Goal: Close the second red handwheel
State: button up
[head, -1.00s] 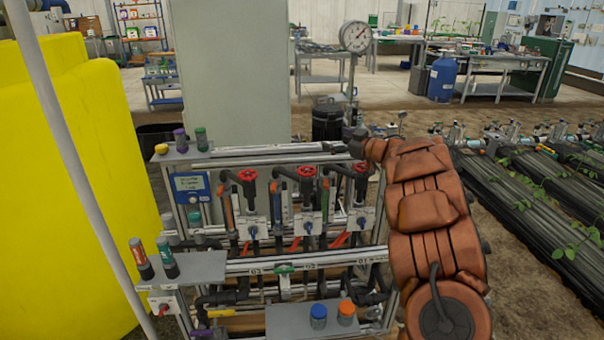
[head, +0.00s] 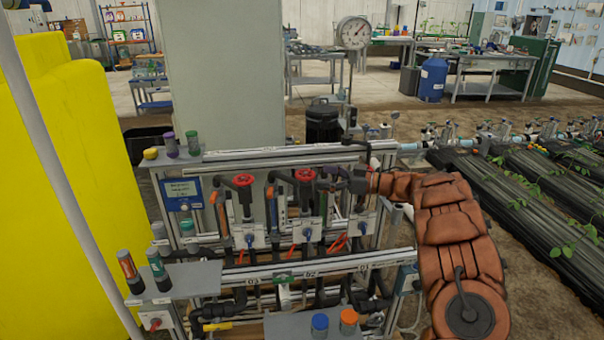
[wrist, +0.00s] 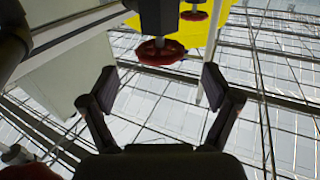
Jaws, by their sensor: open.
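Three red handwheels top the valves in a row on the skid. The left one (head: 243,180) and the middle, second one (head: 305,174) show clearly in the head view; the right one is mostly hidden behind my gripper. My gripper (head: 330,178) is just right of the second handwheel, pointing left at it. In the wrist view, my open gripper (wrist: 158,85) has its two fingers spread apart and empty. A red handwheel (wrist: 160,52), seemingly the second, lies ahead between the fingertips, not visibly touched. Another red handwheel (wrist: 193,15) is farther behind it.
Metal rails frame the skid, with small bottles on its upper left shelf, left shelf (head: 175,277) and front shelf. A yellow tank (head: 60,170) and a pale pole are at the left; plant rows are at the right.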

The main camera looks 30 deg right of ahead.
aim_at(303, 173)
jog(key=x, duration=0.6)
jog(key=shift+w+a+p, duration=0.2)
jog(key=shift+p, duration=0.1)
jog(key=c, duration=1.2)
